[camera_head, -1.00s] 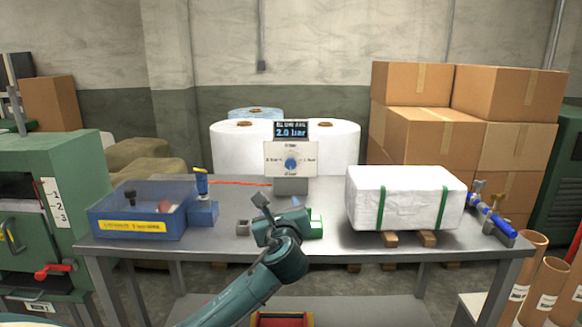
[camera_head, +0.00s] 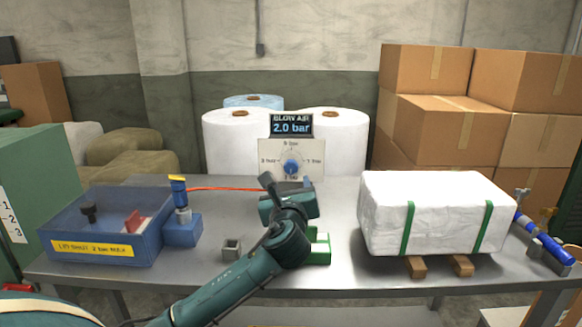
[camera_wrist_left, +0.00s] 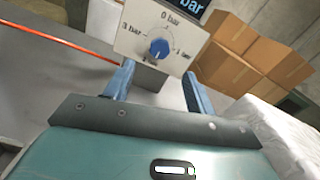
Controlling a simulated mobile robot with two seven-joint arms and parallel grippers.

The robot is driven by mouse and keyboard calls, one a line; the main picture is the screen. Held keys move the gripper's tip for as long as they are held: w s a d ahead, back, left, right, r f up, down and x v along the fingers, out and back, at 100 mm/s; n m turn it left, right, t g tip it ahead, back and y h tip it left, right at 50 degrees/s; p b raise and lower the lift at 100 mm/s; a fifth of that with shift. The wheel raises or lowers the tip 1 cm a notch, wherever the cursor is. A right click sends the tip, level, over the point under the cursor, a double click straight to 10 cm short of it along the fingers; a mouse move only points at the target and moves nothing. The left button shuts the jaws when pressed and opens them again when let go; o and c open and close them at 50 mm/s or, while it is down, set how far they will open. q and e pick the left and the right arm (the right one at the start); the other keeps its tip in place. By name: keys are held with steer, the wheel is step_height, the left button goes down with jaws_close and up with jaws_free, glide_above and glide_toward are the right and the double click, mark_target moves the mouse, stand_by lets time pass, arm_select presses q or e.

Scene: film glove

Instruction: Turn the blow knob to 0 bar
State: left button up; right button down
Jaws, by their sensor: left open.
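The blow knob (camera_head: 291,167) is a blue dial on a pale panel (camera_head: 268,152) at the back middle of the table. A display (camera_head: 291,125) above it reads "BLOW AIR 2.0 bar". In the left wrist view the knob (camera_wrist_left: 159,48) shows ahead, with "0 bar" above it, "3 bar" to its left and "1 bar" to its right. My left gripper (camera_wrist_left: 160,84) is open and empty, its two blue fingers spread below the knob and apart from it. In the head view the left gripper (camera_head: 290,184) is just in front of the panel. My right gripper is not in view.
A white strapped bale (camera_head: 435,215) stands right. A small grey block (camera_head: 231,249) and green-white block (camera_head: 319,248) sit near the arm.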

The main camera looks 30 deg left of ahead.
mark_target(291, 169)
arm_select(q)
steer(key=x, duration=1)
steer(key=shift+w+a, duration=0.3)
steer(key=shift+c, duration=0.3)
steer(key=c, duration=0.9)
